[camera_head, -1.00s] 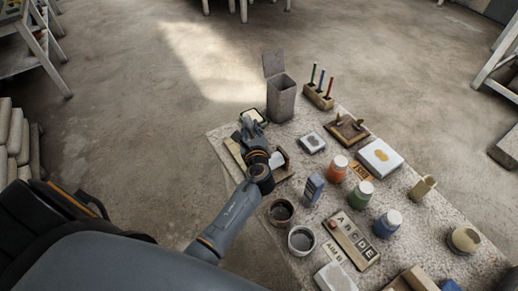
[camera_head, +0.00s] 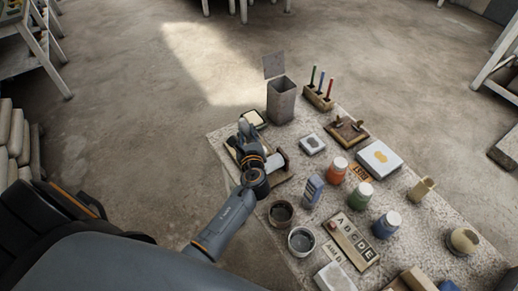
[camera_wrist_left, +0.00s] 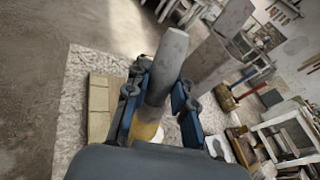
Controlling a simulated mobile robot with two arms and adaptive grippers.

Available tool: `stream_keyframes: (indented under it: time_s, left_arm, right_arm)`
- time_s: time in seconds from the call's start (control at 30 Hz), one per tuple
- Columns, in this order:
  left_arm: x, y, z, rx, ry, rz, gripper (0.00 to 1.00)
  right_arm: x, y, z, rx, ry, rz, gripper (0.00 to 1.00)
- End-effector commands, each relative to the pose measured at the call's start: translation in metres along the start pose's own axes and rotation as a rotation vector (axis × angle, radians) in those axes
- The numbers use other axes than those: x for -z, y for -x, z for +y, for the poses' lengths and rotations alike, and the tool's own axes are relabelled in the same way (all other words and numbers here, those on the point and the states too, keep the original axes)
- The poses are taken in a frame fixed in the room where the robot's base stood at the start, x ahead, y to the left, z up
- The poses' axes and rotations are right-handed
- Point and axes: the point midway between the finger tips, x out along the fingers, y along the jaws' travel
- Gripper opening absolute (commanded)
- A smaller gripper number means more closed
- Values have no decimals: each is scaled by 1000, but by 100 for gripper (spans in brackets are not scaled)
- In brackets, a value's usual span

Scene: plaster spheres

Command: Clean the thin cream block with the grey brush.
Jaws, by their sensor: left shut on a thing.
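My left gripper (camera_head: 244,135) is over the far left corner of the speckled table, shut on a grey, blunt-ended thing that looks like the grey brush (camera_wrist_left: 168,62). It shows between the two fingers in the left wrist view, and its lower part is hidden by the gripper. A pale tan, flat piece (camera_wrist_left: 99,108) lies on the table left of the gripper in that view; it may be the thin cream block. A yellowish patch (camera_wrist_left: 147,132) shows below the fingers; I cannot tell whether brush and block touch. My right gripper is not in view.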

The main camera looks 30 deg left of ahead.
Motion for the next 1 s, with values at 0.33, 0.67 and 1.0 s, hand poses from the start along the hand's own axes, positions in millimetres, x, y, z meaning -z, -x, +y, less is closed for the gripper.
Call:
stream_keyframes:
  time_s: [0.33, 0.67, 1.0]
  left_arm:
    - [0, 3, 10, 1, -1, -1, 0]
    - [2, 1, 4, 0, 0, -1, 0]
    - [4, -6, -13, 1, 0, 0, 0]
  right_arm:
    - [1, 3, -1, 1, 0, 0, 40]
    - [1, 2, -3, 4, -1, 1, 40]
    - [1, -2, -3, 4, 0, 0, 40]
